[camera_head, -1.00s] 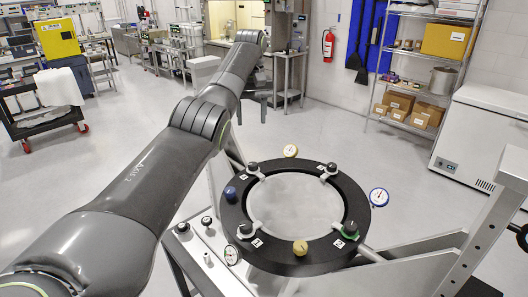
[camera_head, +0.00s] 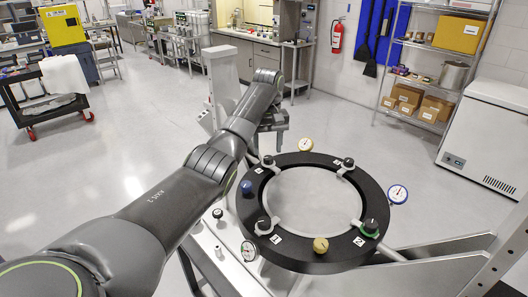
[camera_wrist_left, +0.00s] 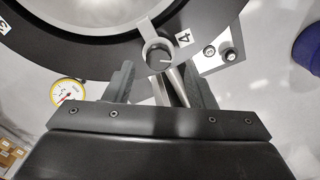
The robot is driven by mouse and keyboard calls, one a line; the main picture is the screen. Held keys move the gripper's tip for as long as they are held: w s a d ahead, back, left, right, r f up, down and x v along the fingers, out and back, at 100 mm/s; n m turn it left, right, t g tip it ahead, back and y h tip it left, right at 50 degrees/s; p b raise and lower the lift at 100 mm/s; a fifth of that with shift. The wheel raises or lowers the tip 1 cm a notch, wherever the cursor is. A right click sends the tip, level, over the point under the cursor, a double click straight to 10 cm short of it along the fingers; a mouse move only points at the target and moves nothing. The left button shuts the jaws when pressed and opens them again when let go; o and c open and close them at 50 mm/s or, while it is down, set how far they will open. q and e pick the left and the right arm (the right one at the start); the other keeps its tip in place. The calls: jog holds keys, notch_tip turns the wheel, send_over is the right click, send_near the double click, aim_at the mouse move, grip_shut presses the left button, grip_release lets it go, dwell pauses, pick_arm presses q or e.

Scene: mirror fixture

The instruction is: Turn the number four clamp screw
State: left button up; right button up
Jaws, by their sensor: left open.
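The number four clamp screw is a black round knob on a light clamp arm at the far left of the black ring (camera_head: 312,258). It shows small in the head view (camera_head: 268,160) and close up in the left wrist view (camera_wrist_left: 160,57), beside a white label "4" (camera_wrist_left: 183,38). My left gripper (camera_head: 272,146) is above the far-left rim. In the left wrist view its open fingers (camera_wrist_left: 160,84) stand apart on either side of the screw's line, with the knob slightly beyond their tips. They do not appear to touch it. My right gripper is not in view.
Other black clamp knobs sit on the ring at far right (camera_head: 348,162), near left (camera_head: 264,225) and near right (camera_head: 370,228). A blue-rimmed gauge (camera_head: 398,194) stands at right.

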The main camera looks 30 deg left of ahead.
aim_at(268, 160)
pick_arm(q)
jog(key=shift+s+f, duration=0.1)
jog(key=shift+f, duration=0.95)
jog(key=shift+d+f, duration=0.2)
jog(key=shift+f, duration=0.05)
jog(key=shift+d+f, duration=0.1)
jog(key=shift+f, duration=0.05)
jog(key=c, duration=1)
jog(key=shift+o, duration=0.2)
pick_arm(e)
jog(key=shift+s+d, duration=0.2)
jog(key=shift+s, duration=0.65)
